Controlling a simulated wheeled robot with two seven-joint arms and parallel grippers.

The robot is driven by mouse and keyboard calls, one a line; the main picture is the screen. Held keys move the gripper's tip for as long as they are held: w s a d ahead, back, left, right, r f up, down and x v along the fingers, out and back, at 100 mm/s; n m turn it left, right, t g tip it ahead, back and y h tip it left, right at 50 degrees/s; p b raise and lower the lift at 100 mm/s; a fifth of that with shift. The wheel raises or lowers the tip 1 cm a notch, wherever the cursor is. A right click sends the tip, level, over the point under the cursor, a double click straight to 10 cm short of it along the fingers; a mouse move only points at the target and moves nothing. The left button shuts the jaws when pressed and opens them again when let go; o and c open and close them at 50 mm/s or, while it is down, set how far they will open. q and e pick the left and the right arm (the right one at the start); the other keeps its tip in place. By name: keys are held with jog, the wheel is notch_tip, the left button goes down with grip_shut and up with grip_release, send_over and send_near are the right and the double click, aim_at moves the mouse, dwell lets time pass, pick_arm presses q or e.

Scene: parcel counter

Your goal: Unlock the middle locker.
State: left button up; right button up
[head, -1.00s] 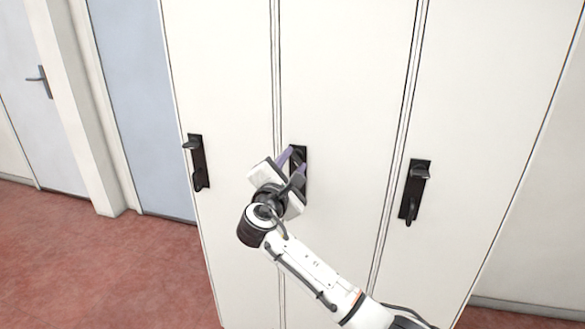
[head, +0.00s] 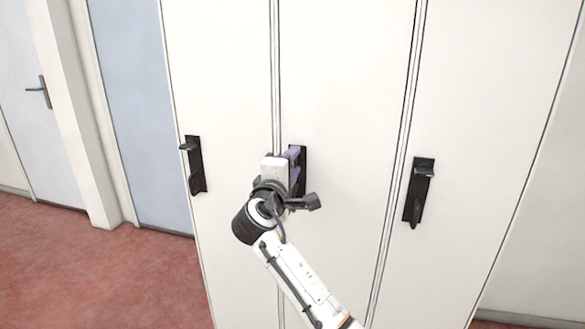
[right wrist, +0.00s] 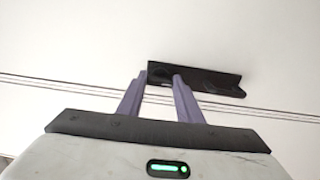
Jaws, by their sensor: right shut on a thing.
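The middle locker door (head: 345,90) is white and closed, with a black lock plate (head: 303,158) near its left edge. My right gripper (head: 296,167) is at this plate, its purple fingers shut on the lock's small turning piece. The fingers and wrist hide most of that piece and part of the plate in the head view. In the right wrist view the black plate (right wrist: 218,83) lies across the picture, and the fingertips of my right gripper (right wrist: 160,77) reach its left end. The held piece cannot be made out there. My left gripper is not in view.
The left locker has a black lock plate (head: 195,165), and the right locker has another (head: 418,192), each with a protruding upper piece and a lower handle. A blue door (head: 140,100) and a grey door handle (head: 40,92) are at the left. Red floor (head: 95,265) is clear there.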

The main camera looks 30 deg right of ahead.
dwell(0.3)
jog(key=o, duration=1)
jog(key=shift+o, duration=0.2)
jog(key=b+v, duration=0.1)
jog(key=v, duration=0.9)
jog(key=shift+s, duration=0.2)
jog(key=shift+f, duration=0.1)
